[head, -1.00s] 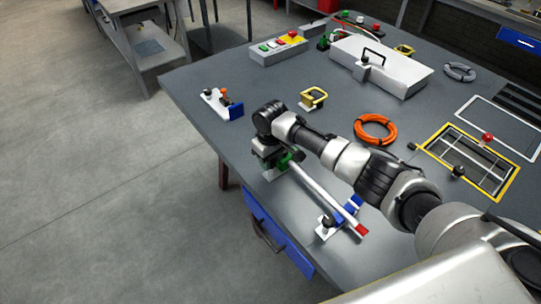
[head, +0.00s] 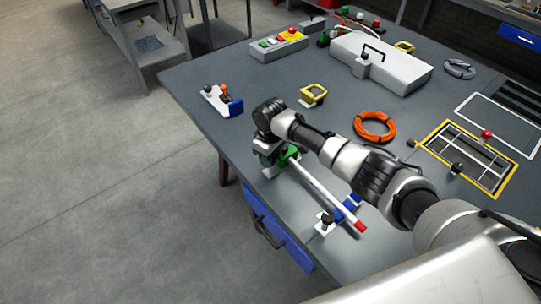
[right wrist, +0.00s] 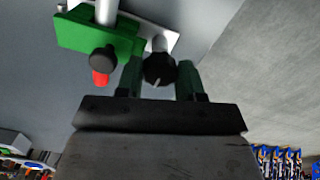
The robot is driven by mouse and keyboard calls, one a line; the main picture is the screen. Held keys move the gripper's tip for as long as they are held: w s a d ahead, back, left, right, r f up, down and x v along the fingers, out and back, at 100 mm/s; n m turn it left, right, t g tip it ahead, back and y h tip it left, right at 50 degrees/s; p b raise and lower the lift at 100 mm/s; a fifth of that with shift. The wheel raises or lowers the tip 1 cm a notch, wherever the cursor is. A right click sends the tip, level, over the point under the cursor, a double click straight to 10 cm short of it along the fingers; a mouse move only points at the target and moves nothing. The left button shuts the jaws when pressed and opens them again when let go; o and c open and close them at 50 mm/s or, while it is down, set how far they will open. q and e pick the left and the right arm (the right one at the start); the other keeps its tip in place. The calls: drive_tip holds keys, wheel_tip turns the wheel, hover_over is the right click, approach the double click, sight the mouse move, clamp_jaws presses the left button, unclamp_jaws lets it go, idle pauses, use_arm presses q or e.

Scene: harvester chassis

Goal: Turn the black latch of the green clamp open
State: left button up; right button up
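The green clamp (right wrist: 95,35) shows at the upper left of the right wrist view, on a pale base plate. In the head view, the green clamp (head: 290,156) is partly hidden behind my right gripper (head: 266,152), at the table's front left edge. The black latch knob (right wrist: 158,70) lies between the two fingers of my right gripper (right wrist: 161,78). The fingers stand apart, one on each side of the knob. Whether they press on it cannot be told. A second black knob with a red part (right wrist: 100,78) is left of the fingers. My left gripper is out of view.
A pale rod with a red end (head: 330,200) runs from the green clamp to a blue clamp (head: 347,210). Another blue clamp (head: 232,107), a yellow bracket (head: 313,95) and an orange cable coil (head: 375,127) lie on the grey table (head: 215,75).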

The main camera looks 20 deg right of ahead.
drive_tip(key=o, duration=0.4)
